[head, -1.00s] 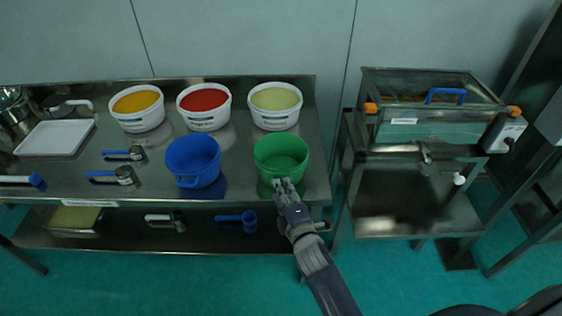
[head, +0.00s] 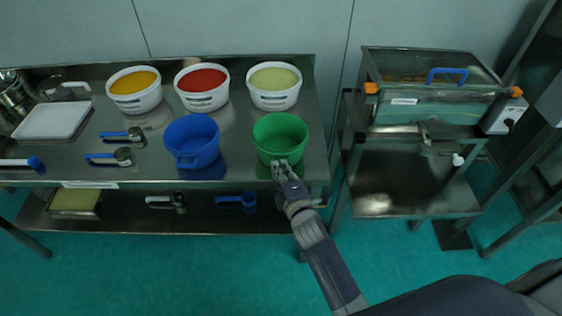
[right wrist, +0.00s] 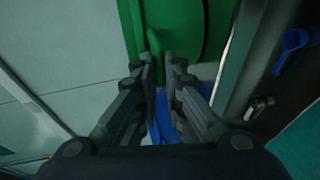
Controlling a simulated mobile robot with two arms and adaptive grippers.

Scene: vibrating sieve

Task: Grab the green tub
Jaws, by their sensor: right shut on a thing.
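The green tub (head: 280,137) stands upright on the steel table, near its right end, in the head view. My right gripper (head: 283,170) is at the tub's near side, reaching in from below. In the right wrist view the green tub (right wrist: 180,18) fills the top middle. My right gripper (right wrist: 163,62) is shut there on the tub's green handle, which shows between its fingers. The tub appears to rest on the table still. My left gripper is not in view.
A blue tub (head: 193,141) stands just left of the green one. White tubs of yellow (head: 136,103), red (head: 203,101) and pale green contents (head: 274,99) stand behind. The sieve machine (head: 425,112) is right, across a gap. Scoops lie left on the table (head: 60,166).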

